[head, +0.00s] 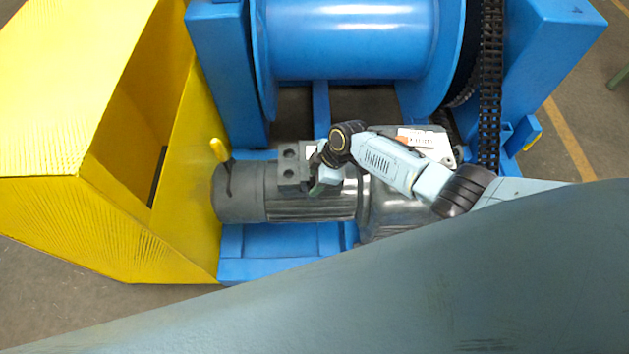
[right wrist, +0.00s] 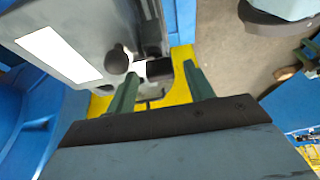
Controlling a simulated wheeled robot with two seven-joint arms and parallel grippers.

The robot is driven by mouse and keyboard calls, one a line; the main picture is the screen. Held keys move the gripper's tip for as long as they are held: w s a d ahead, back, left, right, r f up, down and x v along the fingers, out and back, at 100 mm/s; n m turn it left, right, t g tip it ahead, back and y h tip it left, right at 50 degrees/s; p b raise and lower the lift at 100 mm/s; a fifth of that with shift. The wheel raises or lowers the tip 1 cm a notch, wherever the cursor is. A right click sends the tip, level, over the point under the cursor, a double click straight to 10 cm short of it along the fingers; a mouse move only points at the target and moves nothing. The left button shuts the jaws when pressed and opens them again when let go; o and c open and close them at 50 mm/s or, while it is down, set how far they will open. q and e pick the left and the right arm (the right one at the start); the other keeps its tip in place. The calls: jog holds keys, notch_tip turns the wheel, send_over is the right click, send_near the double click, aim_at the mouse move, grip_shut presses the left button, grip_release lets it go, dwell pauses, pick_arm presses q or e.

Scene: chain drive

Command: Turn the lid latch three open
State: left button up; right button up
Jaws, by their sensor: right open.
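A grey terminal box (head: 290,165) sits on the motor (head: 300,206). In the right wrist view, the grey box (right wrist: 85,25) carries a white label, a round dark knob (right wrist: 117,60) and a black cylindrical piece (right wrist: 158,69). These look like latch parts, but I cannot tell which is lid latch three. My right gripper (head: 321,184) is at the right side of the terminal box. In the right wrist view, the open right gripper (right wrist: 160,74) has its two green fingers apart, with the black piece appearing between the tips. I cannot tell whether they touch. My left gripper is not in view.
A yellow guard (head: 185,165) stands left of the motor. A blue drum (head: 350,40) lies behind it, with a black chain (head: 490,85) on the right. A blue frame (head: 270,268) lies below the motor. Floor shows at the lower left and right.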

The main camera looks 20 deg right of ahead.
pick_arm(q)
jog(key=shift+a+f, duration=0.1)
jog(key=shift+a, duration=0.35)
pick_arm(e)
jog(key=shift+a+f, duration=0.1)
jog(key=shift+f, duration=0.1)
jog(key=c, duration=1)
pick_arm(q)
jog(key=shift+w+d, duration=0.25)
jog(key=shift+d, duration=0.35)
